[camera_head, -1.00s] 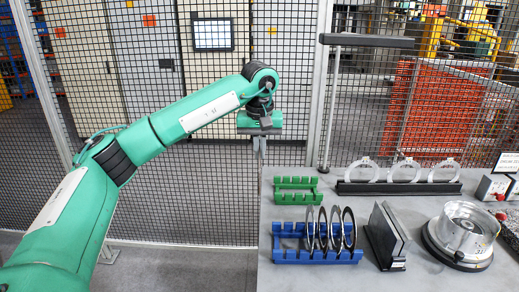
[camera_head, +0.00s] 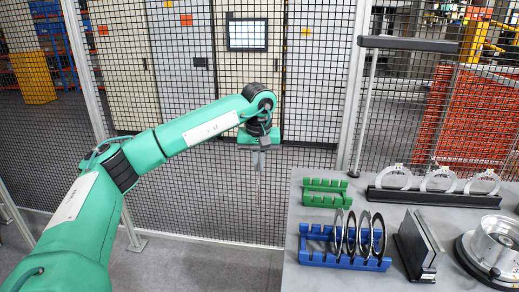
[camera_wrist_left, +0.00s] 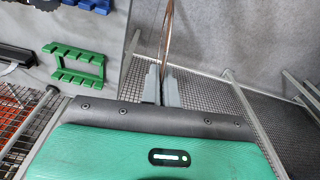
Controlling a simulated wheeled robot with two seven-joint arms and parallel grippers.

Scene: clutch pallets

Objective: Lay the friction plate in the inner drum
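My left gripper (camera_head: 259,160) is left of the table, over the floor. It is shut on a thin brown friction plate (camera_wrist_left: 167,38), seen edge-on between the two grey fingers (camera_wrist_left: 163,88) in the left wrist view. In the head view the plate (camera_head: 258,186) shows as a thin upright line hanging below the fingers. The drum (camera_head: 497,243), a shiny metal cylinder on a dark round base, stands at the table's right front, partly cut off by the frame edge. Its inside is hard to make out. My right gripper is not in view.
A blue rack (camera_head: 319,258) holds several upright dark rings. Behind it is an empty green rack (camera_head: 323,201). A dark stand (camera_head: 432,198) holds three pale rings at the back. Dark upright plates (camera_head: 417,245) stand between blue rack and drum. A lamp post (camera_head: 368,110) rises behind.

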